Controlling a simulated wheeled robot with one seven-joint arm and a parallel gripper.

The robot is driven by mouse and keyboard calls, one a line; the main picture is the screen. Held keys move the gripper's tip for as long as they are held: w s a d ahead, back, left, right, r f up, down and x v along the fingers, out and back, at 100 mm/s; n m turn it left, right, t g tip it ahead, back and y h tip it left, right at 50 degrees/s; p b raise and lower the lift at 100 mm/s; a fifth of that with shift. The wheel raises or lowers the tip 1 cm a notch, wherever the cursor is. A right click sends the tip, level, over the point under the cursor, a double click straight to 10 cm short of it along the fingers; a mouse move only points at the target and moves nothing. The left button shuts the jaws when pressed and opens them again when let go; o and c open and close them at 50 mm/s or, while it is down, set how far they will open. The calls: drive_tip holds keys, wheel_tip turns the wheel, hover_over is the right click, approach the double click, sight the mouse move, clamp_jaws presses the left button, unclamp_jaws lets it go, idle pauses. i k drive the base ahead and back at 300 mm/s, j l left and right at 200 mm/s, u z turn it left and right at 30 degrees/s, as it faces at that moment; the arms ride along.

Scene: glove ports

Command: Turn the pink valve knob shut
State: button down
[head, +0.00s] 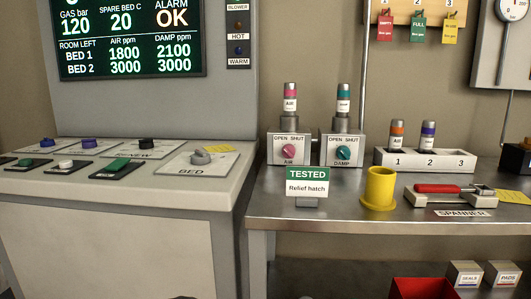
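The pink valve knob (288,151) is on the front of a grey valve box (301,158) marked OPEN and SHUT above and AIR below. The box stands on the steel bench, left of a similar box. I cannot tell clearly which mark the knob points to. A cartridge with a pink band (290,91), labelled AIR, stands upright in the top of the box. My gripper is not recognisable in this view; only small dark shapes show at the bottom edge.
A teal DAMP knob (343,153) sits close right of the pink one. A TESTED Relief hatch sign (307,181) stands in front, below the knobs. A yellow cup (379,188), red-handled spanner (445,189) and numbered rack (424,161) are right. A grey console (120,185) is left.

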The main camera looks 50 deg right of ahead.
sight(288, 150)
drive_tip(key=z, duration=1.7)
